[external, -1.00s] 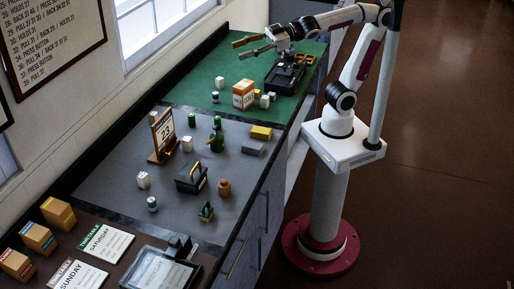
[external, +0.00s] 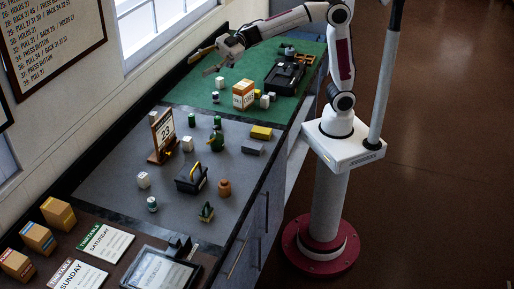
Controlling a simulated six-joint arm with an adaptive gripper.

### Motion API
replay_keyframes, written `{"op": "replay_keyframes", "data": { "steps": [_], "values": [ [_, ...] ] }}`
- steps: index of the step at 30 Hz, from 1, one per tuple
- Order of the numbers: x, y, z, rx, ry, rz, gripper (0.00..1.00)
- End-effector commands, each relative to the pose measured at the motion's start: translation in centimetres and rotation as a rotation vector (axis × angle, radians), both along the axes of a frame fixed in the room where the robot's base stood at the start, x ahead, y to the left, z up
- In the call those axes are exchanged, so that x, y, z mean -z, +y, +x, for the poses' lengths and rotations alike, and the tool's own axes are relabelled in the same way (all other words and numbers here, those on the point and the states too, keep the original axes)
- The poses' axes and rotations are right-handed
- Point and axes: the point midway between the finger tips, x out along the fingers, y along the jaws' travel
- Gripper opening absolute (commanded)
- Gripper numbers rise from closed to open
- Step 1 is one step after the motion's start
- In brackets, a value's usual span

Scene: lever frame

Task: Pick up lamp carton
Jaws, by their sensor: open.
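An orange and white carton (external: 243,95) stands upright on the green mat; it looks like the lamp carton, but its print is too small to read. My gripper (external: 197,67) is open and empty, with its two fingers spread. It hangs over the far left part of the green mat, up and to the left of the carton in the picture, and apart from it. Nothing hides the carton's front.
Small white blocks and cylinders (external: 265,101) stand close around the carton. A black tray (external: 284,76) lies behind it to the right. The grey mat holds a calendar stand (external: 162,134), a black basket (external: 191,178) and bottles. Several cartons (external: 57,212) stand at lower left.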

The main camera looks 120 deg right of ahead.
Motion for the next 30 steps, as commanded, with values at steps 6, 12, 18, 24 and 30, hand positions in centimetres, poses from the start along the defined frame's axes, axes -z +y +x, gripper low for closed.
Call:
{"op": "replay_keyframes", "data": {
  "steps": [6,12,18,24,30],
  "values": [
    [4.9,-1.5,2.2,-0.088,0.069,-0.013,0.43],
    [9.8,-3.3,3.4,-0.159,0.141,-0.012,0.43],
    [15.0,-5.7,4.0,-0.215,0.218,0.001,0.43],
    [20.6,-8.5,4.0,-0.255,0.299,0.028,0.43],
    [26.4,-11.6,3.4,-0.278,0.376,0.065,0.43]
  ]
}}
